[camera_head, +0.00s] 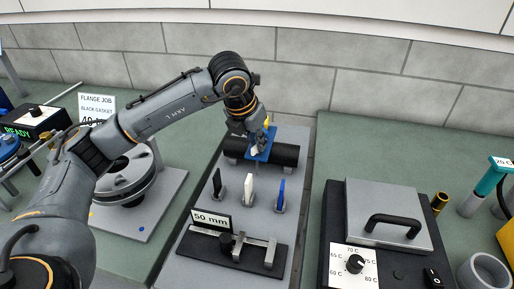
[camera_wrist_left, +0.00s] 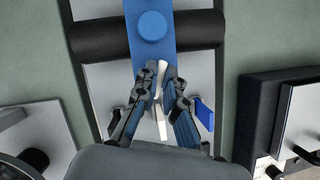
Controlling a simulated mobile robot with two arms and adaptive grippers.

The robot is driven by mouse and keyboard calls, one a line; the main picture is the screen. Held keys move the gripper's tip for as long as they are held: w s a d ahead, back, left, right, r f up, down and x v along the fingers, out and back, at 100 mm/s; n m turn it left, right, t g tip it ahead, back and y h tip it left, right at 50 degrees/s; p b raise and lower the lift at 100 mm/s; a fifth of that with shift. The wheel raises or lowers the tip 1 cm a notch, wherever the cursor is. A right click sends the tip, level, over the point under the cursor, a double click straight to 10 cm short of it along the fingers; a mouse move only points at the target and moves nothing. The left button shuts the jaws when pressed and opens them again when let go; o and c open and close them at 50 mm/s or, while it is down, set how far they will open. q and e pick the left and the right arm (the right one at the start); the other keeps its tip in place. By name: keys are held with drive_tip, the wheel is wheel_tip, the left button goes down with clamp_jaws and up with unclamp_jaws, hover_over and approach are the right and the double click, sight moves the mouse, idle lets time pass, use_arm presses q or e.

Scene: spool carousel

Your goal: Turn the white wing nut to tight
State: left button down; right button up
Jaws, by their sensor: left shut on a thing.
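My left gripper (camera_head: 258,143) reaches down over a blue clamp (camera_head: 269,141) on a black horizontal cylinder (camera_head: 288,155). A small white piece, which looks like the white wing nut (camera_head: 255,150), shows at its fingertips. In the left wrist view, the fingers (camera_wrist_left: 162,75) are closed on both sides of the white wing nut (camera_wrist_left: 162,66), just below the blue clamp plate (camera_wrist_left: 151,50) with its round blue knob. The wing nut's angle and tightness cannot be read. My right gripper is not in view.
Black (camera_head: 217,182), white (camera_head: 249,187) and blue (camera_head: 281,195) upright pieces stand in front of the cylinder. A "50 mm" sign (camera_head: 212,220) and a black-based gauge are nearer. A heater box (camera_head: 385,215) stands right, a round reel (camera_head: 125,180) left.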

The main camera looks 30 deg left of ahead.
use_arm(q)
drive_tip(key=m+h+b, duration=0.1)
drive_tip(key=m, duration=0.1)
drive_tip(key=shift+m, duration=0.4)
drive_tip(key=m+h, duration=0.1)
drive_tip(key=m, duration=0.2)
drive_tip(key=shift+m+g+b, duration=0.3)
drive_tip(key=shift+g+b, duration=0.05)
drive_tip(key=shift+g, duration=0.05)
drive_tip(key=m+g+h, duration=0.1)
drive_tip(key=m, duration=0.2)
drive_tip(key=shift+w+r, duration=0.1)
drive_tip(key=shift+m+g+h+p, duration=0.45)
drive_tip(key=shift+m+g, duration=0.15)
drive_tip(key=shift+m, duration=1.3)
drive_tip(key=c, duration=1.4)
unclamp_jaws()
drive_tip(key=shift+a, duration=0.1)
drive_tip(key=shift+c, duration=0.2)
